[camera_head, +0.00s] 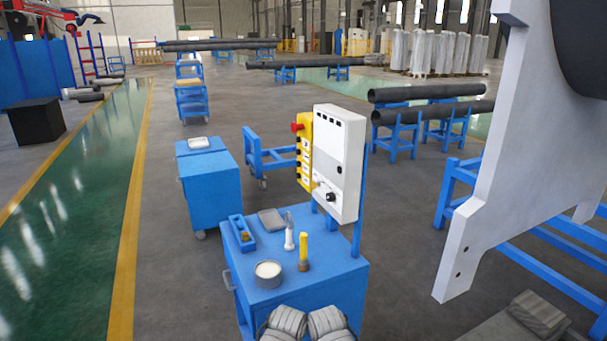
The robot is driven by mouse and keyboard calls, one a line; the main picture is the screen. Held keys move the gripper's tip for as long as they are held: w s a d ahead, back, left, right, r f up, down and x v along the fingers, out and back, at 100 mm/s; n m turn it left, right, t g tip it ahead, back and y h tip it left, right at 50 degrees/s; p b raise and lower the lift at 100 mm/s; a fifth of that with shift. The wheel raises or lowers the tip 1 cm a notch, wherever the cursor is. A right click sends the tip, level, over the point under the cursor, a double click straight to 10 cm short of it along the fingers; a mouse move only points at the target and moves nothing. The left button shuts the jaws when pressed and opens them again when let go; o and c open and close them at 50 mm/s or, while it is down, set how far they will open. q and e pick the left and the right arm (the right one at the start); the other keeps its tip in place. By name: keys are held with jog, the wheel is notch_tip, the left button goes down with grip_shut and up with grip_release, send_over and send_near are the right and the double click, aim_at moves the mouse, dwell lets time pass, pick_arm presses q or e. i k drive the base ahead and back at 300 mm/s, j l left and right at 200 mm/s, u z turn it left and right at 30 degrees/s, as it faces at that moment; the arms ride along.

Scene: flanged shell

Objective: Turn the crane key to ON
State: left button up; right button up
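A white control box (340,155) stands upright on blue posts at the back right of a blue cart. A small black knob (331,197), which looks like the key switch, sits low on its front face. Its setting is too small to read. A yellow pendant panel (304,158) with several buttons and a red knob (296,127) at its top is beside the box's left edge. Neither of my grippers shows in the head view.
The blue cart top (325,268) carries a round tin (268,273), a white bottle (289,238), a yellow-handled tool (303,248) and a blue tool (242,234). Grey glove-like objects (284,322) are at its front edge. A large white flanged plate (500,150) stands at right.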

aim_at(314, 185)
jog(key=i+j+z, duration=0.1)
jog(key=j, duration=0.25)
jog(key=i+j, duration=0.3)
jog(key=i+j+z, duration=0.15)
jog(key=j, duration=0.25)
jog(key=i+j+z, duration=0.1)
jog(key=j, duration=0.25)
jog(key=i, duration=0.1)
